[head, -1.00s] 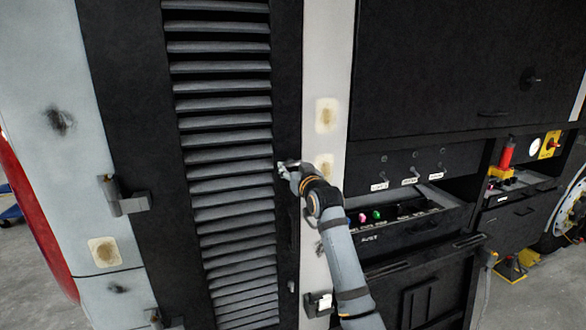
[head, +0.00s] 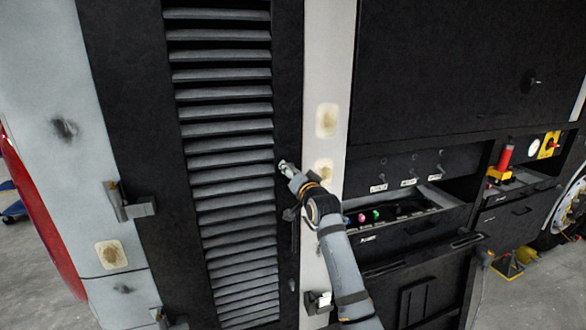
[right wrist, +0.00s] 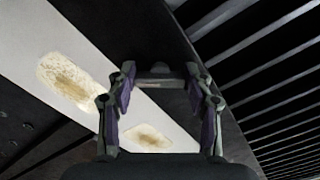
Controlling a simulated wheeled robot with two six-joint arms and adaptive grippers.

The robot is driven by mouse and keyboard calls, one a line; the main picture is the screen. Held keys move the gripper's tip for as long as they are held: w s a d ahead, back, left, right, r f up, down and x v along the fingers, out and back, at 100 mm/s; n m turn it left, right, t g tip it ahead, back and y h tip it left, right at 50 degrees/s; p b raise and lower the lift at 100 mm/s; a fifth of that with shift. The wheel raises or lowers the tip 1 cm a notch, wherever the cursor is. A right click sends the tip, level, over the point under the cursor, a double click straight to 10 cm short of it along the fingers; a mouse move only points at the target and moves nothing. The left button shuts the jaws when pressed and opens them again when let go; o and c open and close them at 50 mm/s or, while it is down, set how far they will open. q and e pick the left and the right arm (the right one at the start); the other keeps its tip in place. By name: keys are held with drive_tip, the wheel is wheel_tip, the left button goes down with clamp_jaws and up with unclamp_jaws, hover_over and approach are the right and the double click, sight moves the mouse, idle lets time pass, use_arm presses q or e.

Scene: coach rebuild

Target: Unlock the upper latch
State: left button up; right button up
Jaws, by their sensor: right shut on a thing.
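The tall black louvred door (head: 150,100) stands in the middle left of the head view. My right gripper (head: 287,167) is at the door's right edge, at mid height. In the right wrist view, my right gripper (right wrist: 160,84) has its two fingers on either side of a small dark grey piece, the upper latch (right wrist: 160,72), and is shut on it. In the head view the gripper mostly hides the latch, so its exact angle cannot be told. My left gripper is in neither view.
Hinges (head: 130,203) sit on the door's left side. A pale post (head: 325,60) with stained patches runs right of the door. Further right are a black panel (head: 450,65) and an open control drawer (head: 410,222). A small fitting (head: 291,285) sits lower on the door edge.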

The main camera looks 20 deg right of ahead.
drive_tip(key=shift+a+r+m+p, duration=0.1)
drive_tip(key=shift+m+p, duration=1.2)
drive_tip(key=shift+m, duration=1.25)
drive_tip(key=shift+r+m+p, duration=0.1)
drive_tip(key=shift+m+p, duration=1.15)
drive_tip(key=shift+m, duration=1.3)
drive_tip(key=o, duration=1.2)
